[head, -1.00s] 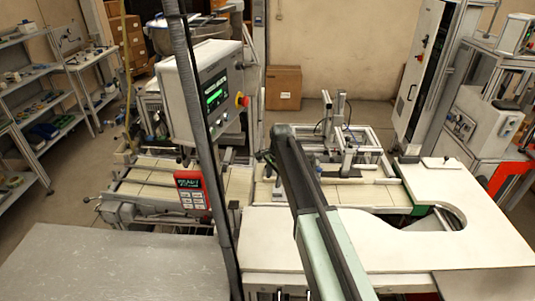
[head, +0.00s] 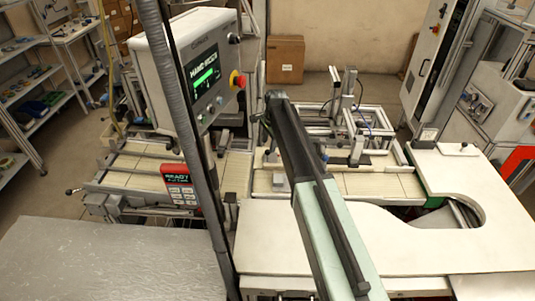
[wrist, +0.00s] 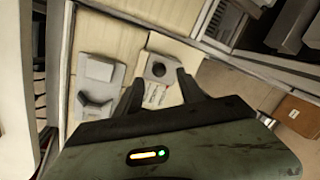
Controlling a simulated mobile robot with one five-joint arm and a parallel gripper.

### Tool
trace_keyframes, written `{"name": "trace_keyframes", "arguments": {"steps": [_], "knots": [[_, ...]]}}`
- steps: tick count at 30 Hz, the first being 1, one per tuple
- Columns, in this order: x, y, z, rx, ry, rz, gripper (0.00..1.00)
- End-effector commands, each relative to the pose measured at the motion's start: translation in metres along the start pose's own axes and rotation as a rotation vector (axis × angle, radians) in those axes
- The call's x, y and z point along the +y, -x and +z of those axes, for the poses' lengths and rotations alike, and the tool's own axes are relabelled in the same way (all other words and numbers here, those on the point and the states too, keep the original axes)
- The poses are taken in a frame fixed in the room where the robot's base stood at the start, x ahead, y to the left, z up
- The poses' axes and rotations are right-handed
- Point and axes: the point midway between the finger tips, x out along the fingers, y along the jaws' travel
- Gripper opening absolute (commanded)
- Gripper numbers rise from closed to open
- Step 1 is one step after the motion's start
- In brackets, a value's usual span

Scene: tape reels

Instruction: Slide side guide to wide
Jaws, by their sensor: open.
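In the wrist view my gripper (wrist: 160,77) is open, with its two dark fingers apart. A light grey block with a round dark hole (wrist: 158,66) shows between and just beyond the fingertips. A small label plate with printed text (wrist: 156,95) lies beside it, too small to read. A second grey block with a curved notch (wrist: 97,84) stands to the left, outside the fingers. I cannot tell for sure which block is the side guide. In the head view my dark arm reaches over the cream conveyor bed (head: 360,184) and hides the fingers. A small grey block (head: 279,184) shows beside the arm.
A control panel (head: 190,75) and a red keypad (head: 181,186) stand left of the arm. A metal frame with upright posts (head: 345,110) stands on the bed's far side. A white table with a curved cut-out (head: 390,245) lies in front, right of the arm.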

Motion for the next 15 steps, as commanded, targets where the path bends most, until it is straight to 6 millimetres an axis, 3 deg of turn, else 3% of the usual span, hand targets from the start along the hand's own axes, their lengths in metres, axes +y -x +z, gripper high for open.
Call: {"name": "trace_keyframes", "arguments": {"steps": [1,6,15], "knots": [[0.001,-0.019,0.000,0.000,0.000,0.000,0.46],[0.001,-0.045,0.000,0.000,0.000,0.000,0.46],[0.000,-0.047,0.001,0.000,0.001,0.000,0.46]]}}
